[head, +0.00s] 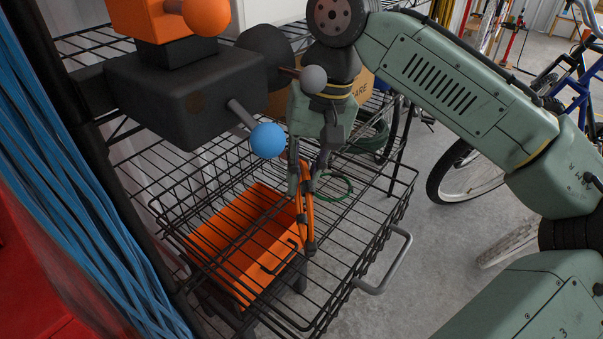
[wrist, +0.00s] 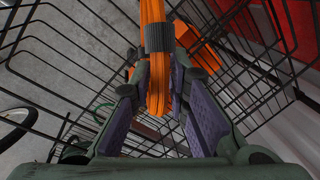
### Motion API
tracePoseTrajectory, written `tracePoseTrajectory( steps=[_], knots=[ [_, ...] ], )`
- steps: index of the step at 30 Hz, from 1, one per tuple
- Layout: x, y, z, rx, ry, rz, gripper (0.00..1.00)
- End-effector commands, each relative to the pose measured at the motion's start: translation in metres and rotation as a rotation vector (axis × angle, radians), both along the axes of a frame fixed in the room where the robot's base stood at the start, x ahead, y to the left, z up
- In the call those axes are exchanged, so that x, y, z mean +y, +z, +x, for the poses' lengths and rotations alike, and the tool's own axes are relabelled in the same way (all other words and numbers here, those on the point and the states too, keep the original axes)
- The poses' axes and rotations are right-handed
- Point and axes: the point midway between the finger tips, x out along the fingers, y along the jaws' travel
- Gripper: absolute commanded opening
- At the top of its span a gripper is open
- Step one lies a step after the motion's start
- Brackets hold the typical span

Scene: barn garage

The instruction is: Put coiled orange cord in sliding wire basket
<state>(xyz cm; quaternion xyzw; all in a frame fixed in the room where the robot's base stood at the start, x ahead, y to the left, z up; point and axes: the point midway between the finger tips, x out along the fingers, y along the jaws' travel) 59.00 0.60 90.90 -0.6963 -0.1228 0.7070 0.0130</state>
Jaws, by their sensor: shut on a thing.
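My gripper (head: 307,178) points down over the sliding wire basket (head: 357,283). It is shut on the coiled orange cord (head: 309,215), which hangs as a narrow upright loop below the fingers. In the wrist view the cord (wrist: 153,65) lies between the two purple-padded fingers (wrist: 160,98), with a dark band around it. The black wire basket is pulled out toward the front, with a grey handle. The cord hangs within the basket's outline. I cannot tell whether its lower end touches the wires.
An orange bin (head: 225,235) shows through the basket wires. A green coil (head: 335,186) shows near the basket's right side. Blue cords (head: 60,190) hang at left. A bicycle (head: 470,180) stands at right, with bare concrete floor in front of it.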

Motion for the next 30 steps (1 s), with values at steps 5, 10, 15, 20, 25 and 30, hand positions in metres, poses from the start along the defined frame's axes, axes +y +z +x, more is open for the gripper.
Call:
tracePoseTrajectory(
  steps=[5, 10, 15, 20, 25, 30],
  knots=[
    [0.0002, 0.0017, 0.0001, -0.001, 0.000, 0.001, 0.00],
    [0.0003, -0.0022, 0.0000, 0.000, 0.001, 0.003, 0.00],
    [0.0002, -0.0032, 0.0002, 0.000, 0.000, 0.001, 0.24],
    [0.0002, -0.0032, 0.0002, 0.000, 0.001, 0.001, 0.34],
    [0.0001, -0.0031, 0.0002, 0.000, 0.001, 0.001, 0.36],
    [0.0001, -0.0018, 0.0003, -0.001, 0.000, 0.000, 0.36]
  ],
)
